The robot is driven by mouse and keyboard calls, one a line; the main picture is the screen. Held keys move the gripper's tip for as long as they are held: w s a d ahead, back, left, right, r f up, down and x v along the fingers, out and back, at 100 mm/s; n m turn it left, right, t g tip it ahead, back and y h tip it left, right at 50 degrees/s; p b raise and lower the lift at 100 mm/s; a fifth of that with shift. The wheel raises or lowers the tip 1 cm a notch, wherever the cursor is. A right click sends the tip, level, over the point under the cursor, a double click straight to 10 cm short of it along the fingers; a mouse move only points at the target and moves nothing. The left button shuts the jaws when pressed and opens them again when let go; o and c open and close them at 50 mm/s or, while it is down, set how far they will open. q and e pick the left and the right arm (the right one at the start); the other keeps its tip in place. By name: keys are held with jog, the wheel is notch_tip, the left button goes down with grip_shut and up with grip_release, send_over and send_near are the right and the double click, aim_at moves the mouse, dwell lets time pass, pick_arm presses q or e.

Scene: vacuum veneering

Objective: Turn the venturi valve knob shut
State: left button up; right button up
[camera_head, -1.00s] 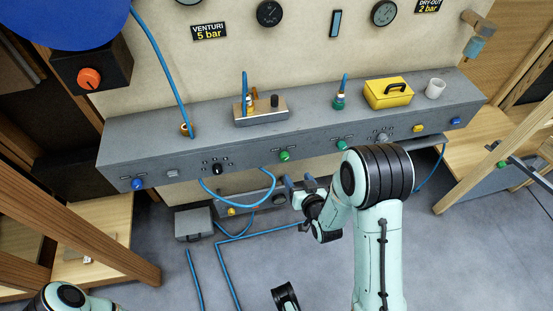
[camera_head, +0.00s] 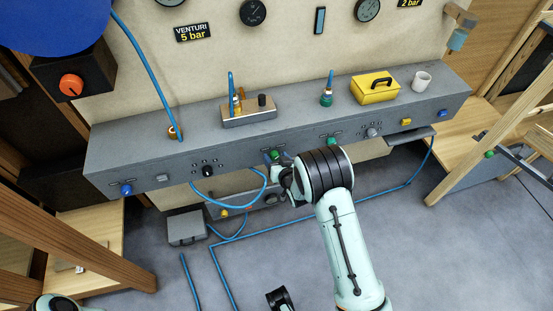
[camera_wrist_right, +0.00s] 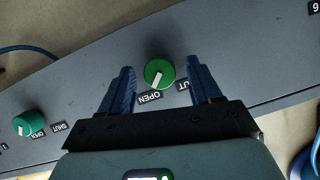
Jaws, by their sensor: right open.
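A green valve knob (camera_wrist_right: 160,73) sits on the front of the grey console, between labels that read OPEN and SHUT, the second partly covered by a finger. Its white pointer line is turned towards OPEN. In the wrist view my right gripper (camera_wrist_right: 163,85) is open, with one blue finger on each side of the knob and visible gaps. In the head view my right gripper (camera_head: 277,166) is at the console front and partly hides the green knob (camera_head: 276,155). I cannot tell which knob is the venturi one from its label.
A teal-green knob (camera_wrist_right: 28,123) with its own OPEN and SHUT labels is nearby. The console (camera_head: 140,160) also carries a blue knob (camera_head: 126,190) and a black selector (camera_head: 208,171). A blue hose (camera_head: 240,205) loops below. A yellow box (camera_head: 374,89) stands on top.

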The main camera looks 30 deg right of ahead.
jog(key=c, duration=1)
jog(key=shift+c, duration=0.2)
jog(key=n+h, duration=0.1)
jog(key=n, duration=0.1)
jog(key=shift+a+n+h+b, duration=0.25)
jog(key=shift+n+h+b, duration=0.05)
jog(key=shift+h+b, duration=0.1)
jog(key=n+h, duration=0.1)
jog(key=n, duration=0.1)
jog(key=n+h, duration=0.1)
jog(key=n, duration=0.1)
jog(key=shift+a+f+g+h, duration=0.1)
jog(key=shift+a+g+h, duration=0.05)
jog(key=shift+g+h, duration=0.2)
jog(key=n+h, duration=0.1)
jog(key=n, duration=0.2)
jog(key=shift+f+h, duration=0.15)
jog(key=shift+h, duration=0.2)
jog(key=shift+f+n+t+h+b, duration=0.1)
jog(key=shift+n+t+h+b, duration=0.55)
jog(key=shift+n, duration=0.95)
jog(key=shift+h, duration=0.25)
